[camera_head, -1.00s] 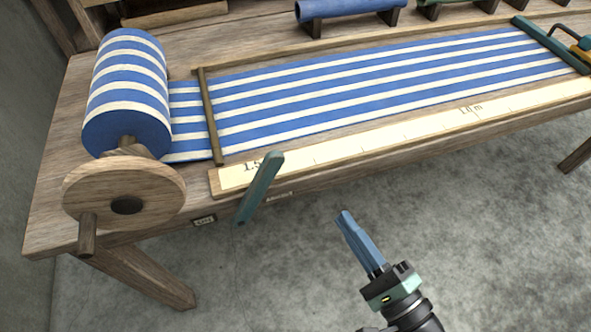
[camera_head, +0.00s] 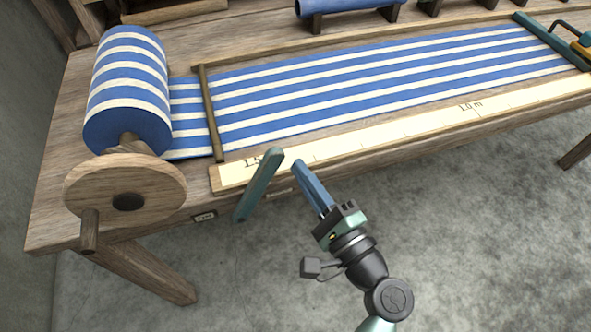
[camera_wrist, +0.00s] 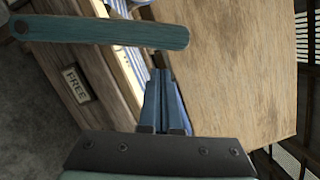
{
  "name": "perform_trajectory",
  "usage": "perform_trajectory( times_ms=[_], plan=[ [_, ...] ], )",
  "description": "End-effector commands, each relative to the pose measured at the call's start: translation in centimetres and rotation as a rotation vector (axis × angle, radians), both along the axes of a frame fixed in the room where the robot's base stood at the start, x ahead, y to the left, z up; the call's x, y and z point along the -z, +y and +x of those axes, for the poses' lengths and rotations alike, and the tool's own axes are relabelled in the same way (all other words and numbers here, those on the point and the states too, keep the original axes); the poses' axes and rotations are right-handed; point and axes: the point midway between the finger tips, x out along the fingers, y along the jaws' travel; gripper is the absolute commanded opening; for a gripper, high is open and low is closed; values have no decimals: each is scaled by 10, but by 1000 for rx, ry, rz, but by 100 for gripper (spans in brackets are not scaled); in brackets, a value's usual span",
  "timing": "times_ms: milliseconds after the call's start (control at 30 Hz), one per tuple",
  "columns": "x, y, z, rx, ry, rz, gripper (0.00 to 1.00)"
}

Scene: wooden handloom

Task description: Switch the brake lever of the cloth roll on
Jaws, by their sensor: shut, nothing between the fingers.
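The brake lever (camera_head: 258,186) is a flat green-teal bar at the table's front edge, tilted with its upper end to the right. The cloth roll (camera_head: 128,92), striped blue and white, lies at the table's left end. My gripper (camera_head: 297,166) is shut and empty, its blue fingers just right of the lever's upper end, with a small gap in the picture. In the wrist view the lever (camera_wrist: 105,31) lies across the top left, beyond my fingertips (camera_wrist: 162,76). A label reading "FREE" (camera_wrist: 76,84) shows on the table's front side near the lever.
A wooden handwheel with a crank (camera_head: 125,190) stands left of the lever. Striped cloth (camera_head: 370,92) runs over the table, with a measuring strip (camera_head: 400,132) along the front edge. The floor (camera_head: 480,240) in front is clear.

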Motion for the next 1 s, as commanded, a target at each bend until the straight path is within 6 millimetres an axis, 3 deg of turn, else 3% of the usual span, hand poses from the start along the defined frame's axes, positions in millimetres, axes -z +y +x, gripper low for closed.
perform_trajectory(
  times_ms=[200,1000],
  plan=[
    [-7,14,-5,-1,0,0,0],
    [-15,24,-8,-1,-22,-67,0]
  ],
)
